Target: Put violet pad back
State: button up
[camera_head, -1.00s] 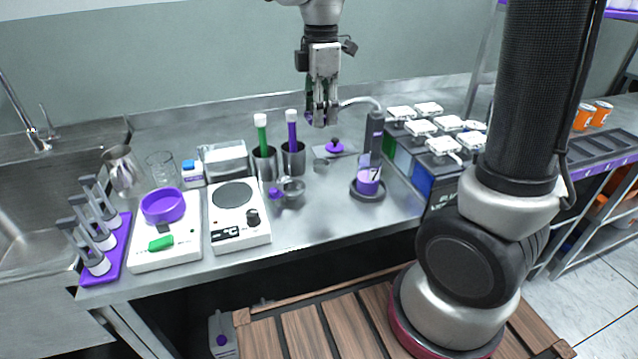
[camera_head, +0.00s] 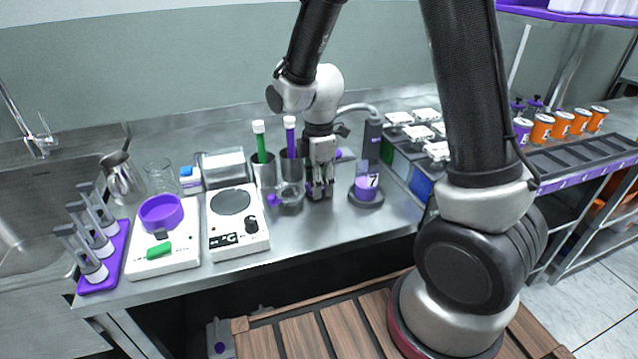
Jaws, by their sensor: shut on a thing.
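My gripper (camera_head: 319,194) is shut, low over the bench between the metal cups and the dark round base. What it holds is mostly hidden by the fingers; a trace of violet shows there, and I take it for the violet pad.
A green-handled stick (camera_head: 260,141) and a violet-handled stick (camera_head: 290,137) stand in metal cups. A white hotplate (camera_head: 238,241) and a scale with a violet ring (camera_head: 161,213) stand further left. The front bench strip is clear.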

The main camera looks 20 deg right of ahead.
jog(key=shift+f, duration=0.25)
jog(key=shift+f, duration=0.15)
jog(key=o, duration=1)
notch_tip(320, 180, up, 12)
jog(key=s+d+r+m+t, duration=0.1)
jog(key=s+d+r+m, duration=0.2)
jog(key=s+d+m, duration=0.2)
jog(key=s+d+r+m+t, duration=0.1)
jog(key=s+d+r+m, duration=0.3)
jog(key=s+m, duration=0.3)
jog(key=s+d+r+m+t, duration=0.2)
jog(key=s+d+r+m, duration=0.2)
jog(key=s+d+m, duration=0.2)
jog(key=shift+s+r, duration=0.2)
jog(key=shift+s, duration=0.35)
